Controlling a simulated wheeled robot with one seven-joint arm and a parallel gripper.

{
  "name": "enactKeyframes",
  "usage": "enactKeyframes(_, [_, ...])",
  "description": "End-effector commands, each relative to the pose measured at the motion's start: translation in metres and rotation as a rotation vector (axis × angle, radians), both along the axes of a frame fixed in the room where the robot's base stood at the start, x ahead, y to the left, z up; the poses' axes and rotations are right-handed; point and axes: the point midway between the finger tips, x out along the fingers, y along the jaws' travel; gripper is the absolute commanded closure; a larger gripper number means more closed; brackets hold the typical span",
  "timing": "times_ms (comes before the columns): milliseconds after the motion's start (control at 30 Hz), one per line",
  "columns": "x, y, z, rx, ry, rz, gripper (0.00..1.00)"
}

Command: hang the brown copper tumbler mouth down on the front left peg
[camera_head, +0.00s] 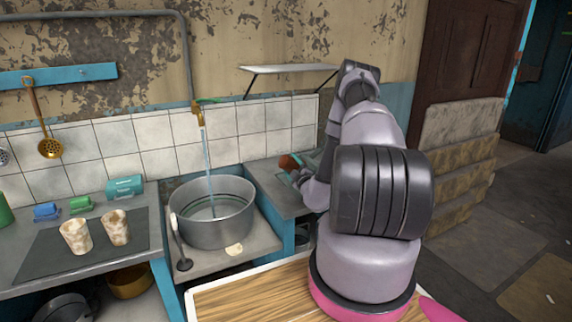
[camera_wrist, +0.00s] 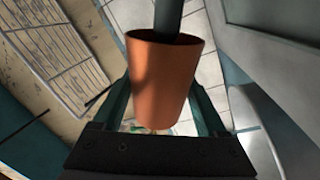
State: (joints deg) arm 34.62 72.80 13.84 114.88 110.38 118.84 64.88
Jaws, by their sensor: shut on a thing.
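The brown copper tumbler (camera_wrist: 165,85) is between the two teal fingers of my gripper (camera_wrist: 162,100) in the wrist view, and the gripper is shut on it. Its wide mouth faces the top of that picture. A dark round peg (camera_wrist: 168,16) reaches into the mouth, and its end is hidden inside the tumbler. In the head view the tumbler (camera_head: 289,161) is small, at the tip of my arm over the right counter. My arm hides most of what lies behind there, so I cannot tell which peg this is.
A large metal pot (camera_head: 213,218) stands under a running brass tap (camera_head: 199,112), left of my gripper. Two mottled cups (camera_head: 75,237) stand on a dark mat (camera_head: 45,260) at left. A white shelf (camera_head: 288,68) is on the wall above the right counter (camera_head: 275,196).

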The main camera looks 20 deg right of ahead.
Motion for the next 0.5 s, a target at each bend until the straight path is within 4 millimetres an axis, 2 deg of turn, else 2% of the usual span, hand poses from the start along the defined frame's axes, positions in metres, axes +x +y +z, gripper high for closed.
enactKeyframes(500, [0.001,-0.039,-0.023,0.0,0.0,0.0,0.92])
